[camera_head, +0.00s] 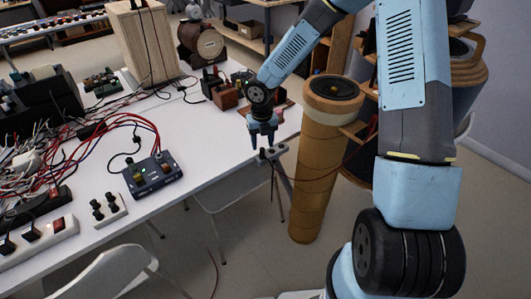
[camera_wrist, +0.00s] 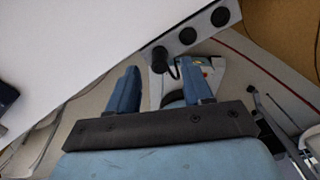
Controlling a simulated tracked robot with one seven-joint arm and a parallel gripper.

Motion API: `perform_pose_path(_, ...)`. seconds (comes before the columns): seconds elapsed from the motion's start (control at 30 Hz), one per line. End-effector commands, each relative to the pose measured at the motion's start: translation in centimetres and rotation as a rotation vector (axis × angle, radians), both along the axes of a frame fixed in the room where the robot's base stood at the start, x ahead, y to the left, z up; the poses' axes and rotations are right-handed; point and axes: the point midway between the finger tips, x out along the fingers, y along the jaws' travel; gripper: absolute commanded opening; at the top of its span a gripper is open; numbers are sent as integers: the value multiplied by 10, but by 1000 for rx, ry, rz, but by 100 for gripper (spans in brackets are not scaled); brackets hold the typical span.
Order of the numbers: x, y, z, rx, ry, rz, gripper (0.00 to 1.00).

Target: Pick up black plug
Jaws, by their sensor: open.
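A small black plug (camera_wrist: 159,57) with a short dark cable sits at the end of a pale strip in the wrist view. In the head view a small black piece, which looks like the same plug (camera_head: 263,153), stands at the table's front right corner. My gripper (camera_head: 263,142) is just above it, pointing down. In the wrist view my gripper (camera_wrist: 162,78) has its two blue fingers spread apart with nothing held between them. The plug is beyond the fingertips, between their directions. Whether the fingertips touch anything cannot be told.
Two round black sockets (camera_wrist: 204,27) lie along the strip beside the plug. A tan cylinder speaker (camera_head: 318,160) stands right of the table (camera_head: 215,150). A blue-grey box with knobs (camera_head: 152,174) and tangled cables lie left. A dark cable hangs below the table corner.

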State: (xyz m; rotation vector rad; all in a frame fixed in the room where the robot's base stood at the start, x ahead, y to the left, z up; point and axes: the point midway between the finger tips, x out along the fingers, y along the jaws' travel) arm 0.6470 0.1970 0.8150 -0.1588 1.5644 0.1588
Motion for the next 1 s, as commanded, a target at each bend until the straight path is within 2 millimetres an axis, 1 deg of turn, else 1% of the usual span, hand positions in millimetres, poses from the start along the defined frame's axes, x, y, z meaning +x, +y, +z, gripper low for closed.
perform_pose_path(0.1,0,1,-18,-1,4,1,50)
perform_pose_path(0.3,1,1,-40,1,2,1,50)
perform_pose_path(0.4,1,1,-44,0,1,0,50)
perform_pose_path(0.63,1,1,-45,0,1,-1,49)
perform_pose_path(1.0,1,0,-45,0,1,-1,14)
